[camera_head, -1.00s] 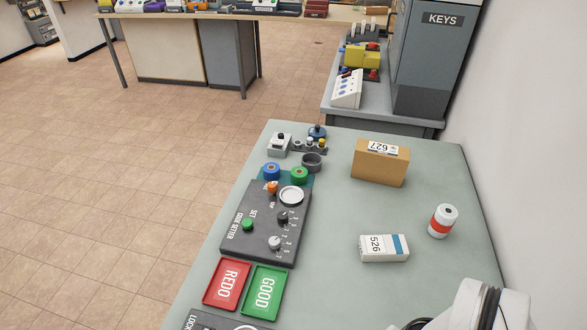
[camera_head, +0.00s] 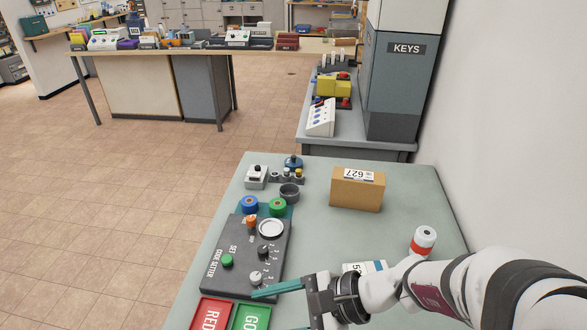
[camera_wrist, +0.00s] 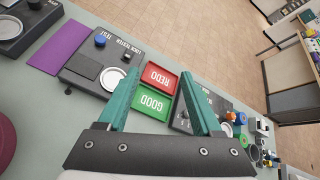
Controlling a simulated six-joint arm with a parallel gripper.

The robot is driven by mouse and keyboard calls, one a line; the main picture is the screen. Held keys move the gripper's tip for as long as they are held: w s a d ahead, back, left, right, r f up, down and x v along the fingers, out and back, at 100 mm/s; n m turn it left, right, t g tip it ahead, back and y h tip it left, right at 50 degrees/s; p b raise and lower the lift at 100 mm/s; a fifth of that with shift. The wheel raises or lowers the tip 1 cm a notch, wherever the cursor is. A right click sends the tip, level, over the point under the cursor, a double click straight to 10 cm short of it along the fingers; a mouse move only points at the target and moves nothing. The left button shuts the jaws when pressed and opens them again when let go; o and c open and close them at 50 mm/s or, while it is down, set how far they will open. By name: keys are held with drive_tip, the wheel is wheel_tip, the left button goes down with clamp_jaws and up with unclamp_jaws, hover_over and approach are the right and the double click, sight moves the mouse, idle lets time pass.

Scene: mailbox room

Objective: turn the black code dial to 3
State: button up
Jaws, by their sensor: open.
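The dark grey code setter panel (camera_head: 238,282) lies on the table in the head view. Its black dial (camera_head: 264,250) sits on the right side, beside small printed marks, above a grey-white dial (camera_head: 257,278). I cannot read which mark the black dial points to. My gripper (camera_head: 273,309) is open and empty, with teal fingers, at the panel's lower right and apart from the black dial. In the wrist view the fingers (camera_wrist: 160,74) spread over the red and green trays, and the right finger partly covers the code setter (camera_wrist: 222,104).
The red REDO tray (camera_head: 208,313) and green GOOD tray (camera_head: 250,317) lie in front of the panel. A brown box (camera_head: 357,192), a red-banded white cylinder (camera_head: 423,240) and a partly hidden white box (camera_head: 362,267) stand right. A dark cup (camera_head: 289,193) stands behind the panel.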

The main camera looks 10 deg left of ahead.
drive_tip(key=w+f+m+t+y, duration=0.1)
drive_tip(key=w+f+m+t, duration=0.3)
drive_tip(key=w, duration=0.4)
drive_tip(key=m+t+h, duration=0.2)
drive_tip(key=m+t, duration=0.3)
drive_tip(key=m, duration=0.4)
approach(264, 251)
drive_tip(key=x, duration=0.9)
drive_tip(key=shift+w, duration=0.1)
clamp_jaws()
